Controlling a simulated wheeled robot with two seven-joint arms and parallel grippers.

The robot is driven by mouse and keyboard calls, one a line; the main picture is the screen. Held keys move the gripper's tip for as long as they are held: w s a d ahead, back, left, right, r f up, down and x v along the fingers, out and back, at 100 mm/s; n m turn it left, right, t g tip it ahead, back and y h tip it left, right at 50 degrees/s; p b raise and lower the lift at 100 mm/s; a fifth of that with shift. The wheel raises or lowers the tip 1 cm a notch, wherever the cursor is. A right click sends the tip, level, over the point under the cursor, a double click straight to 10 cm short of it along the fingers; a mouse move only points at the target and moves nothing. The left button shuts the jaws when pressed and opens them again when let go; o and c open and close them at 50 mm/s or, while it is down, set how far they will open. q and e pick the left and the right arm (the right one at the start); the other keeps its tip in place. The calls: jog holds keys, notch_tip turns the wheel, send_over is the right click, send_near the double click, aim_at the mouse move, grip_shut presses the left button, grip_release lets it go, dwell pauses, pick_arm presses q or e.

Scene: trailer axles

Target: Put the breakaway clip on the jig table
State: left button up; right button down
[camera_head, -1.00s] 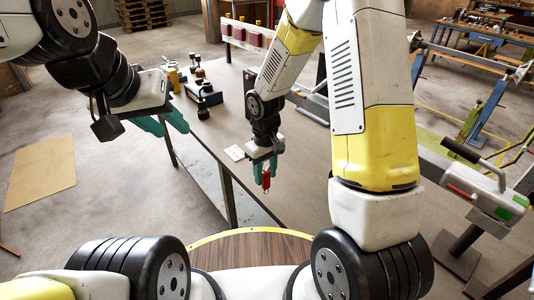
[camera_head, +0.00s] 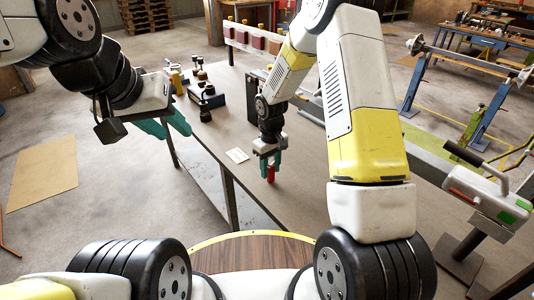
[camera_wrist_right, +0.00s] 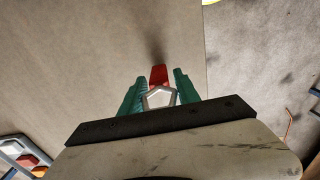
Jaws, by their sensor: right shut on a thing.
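The breakaway clip (camera_wrist_right: 159,77) is a red piece with a silver ring-like part, seen in the right wrist view between green fingers. My right gripper (camera_wrist_right: 157,92) is shut on it. In the head view the right gripper (camera_head: 269,166) points down over the near right part of the grey-brown jig table (camera_head: 225,130), with the red end of the clip (camera_head: 271,175) showing below the fingers. I cannot tell whether the clip touches the tabletop. My left gripper (camera_head: 165,126) is open and empty, left of the table's edge.
On the table, a white card (camera_head: 236,155) lies just left of the right gripper, and a dark block with knobs (camera_head: 206,97) stands farther back. Red bins (camera_head: 256,39) line the back. Tabletop around the card is clear.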

jog(key=shift+f, duration=0.1)
jog(key=c, duration=0.9)
grip_release()
notch_tip(320, 180, up, 12)
notch_tip(320, 180, up, 9)
jog(key=m+t, duration=0.1)
jog(key=t, duration=0.1)
send_over(270, 166)
jog(key=s+d, duration=0.3)
jog(key=s+d+r+m+t, duration=0.1)
jog(key=s+r, duration=0.3)
jog(key=s, duration=0.2)
jog(key=s+d+r+m+t+y, duration=0.1)
jog(key=s+d+r+m, duration=0.1)
jog(key=s+r, duration=0.2)
jog(key=s+d+r+m+t+y, duration=0.1)
jog(key=s+r, duration=0.3)
jog(key=s, duration=0.5)
jog(key=shift+s+d+m+t, duration=0.2)
jog(key=shift+d+m+t, duration=0.15)
jog(key=shift+m+t, duration=0.2)
